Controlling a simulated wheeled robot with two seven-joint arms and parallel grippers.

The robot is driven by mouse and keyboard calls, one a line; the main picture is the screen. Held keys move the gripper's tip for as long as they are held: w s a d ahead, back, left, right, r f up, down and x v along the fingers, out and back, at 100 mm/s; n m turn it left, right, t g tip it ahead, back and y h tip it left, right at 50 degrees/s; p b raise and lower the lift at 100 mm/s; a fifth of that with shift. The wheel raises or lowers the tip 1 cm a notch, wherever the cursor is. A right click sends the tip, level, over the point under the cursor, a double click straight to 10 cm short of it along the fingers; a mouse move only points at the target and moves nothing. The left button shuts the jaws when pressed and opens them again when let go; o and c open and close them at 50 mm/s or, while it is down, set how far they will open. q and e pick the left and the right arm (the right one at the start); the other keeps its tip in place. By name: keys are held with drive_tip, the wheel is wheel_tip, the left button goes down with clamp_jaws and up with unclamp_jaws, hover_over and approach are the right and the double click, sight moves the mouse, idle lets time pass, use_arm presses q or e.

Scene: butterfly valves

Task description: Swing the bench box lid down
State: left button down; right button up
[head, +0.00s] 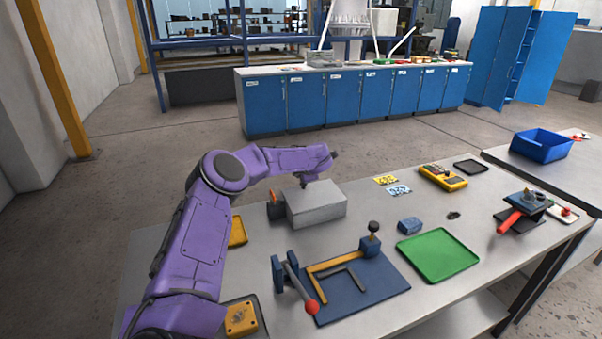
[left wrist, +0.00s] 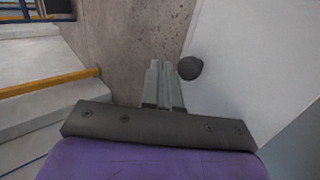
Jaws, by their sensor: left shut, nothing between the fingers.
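The grey bench box (head: 316,208) stands on the bench, left of the middle in the head view. Its flat grey top looks level and I see no opening; a small gap under the lid cannot be told. My left gripper (head: 309,182) is low over the back of the box top, its fingertips hard to make out there. In the left wrist view the fingers (left wrist: 163,86) are together and empty. A dark round knob (left wrist: 190,67) is just right of the fingertips, by a pale flat surface (left wrist: 235,75). Contact cannot be told. My right gripper is out of view.
An orange and dark part (head: 275,205) is at the box's left side. In front is a blue plate fixture (head: 375,290) with a red-knobbed lever (head: 311,307). A green tray (head: 437,258) and a yellow meter (head: 442,177) lie to the right.

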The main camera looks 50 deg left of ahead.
use_arm(q)
drive_tip(key=shift+r, duration=0.1)
wheel_tip(320, 180, up, 5)
drive_tip(key=p, duration=0.4)
drive_tip(key=shift+r+p, duration=0.1)
drive_tip(key=shift+p, duration=0.25)
wheel_tip(320, 180, up, 9)
drive_tip(key=b, duration=0.3)
drive_tip(key=shift+s+d+f+b, duration=0.15)
drive_tip(key=shift+s+f+b, duration=0.05)
drive_tip(key=shift+s+b, duration=0.2)
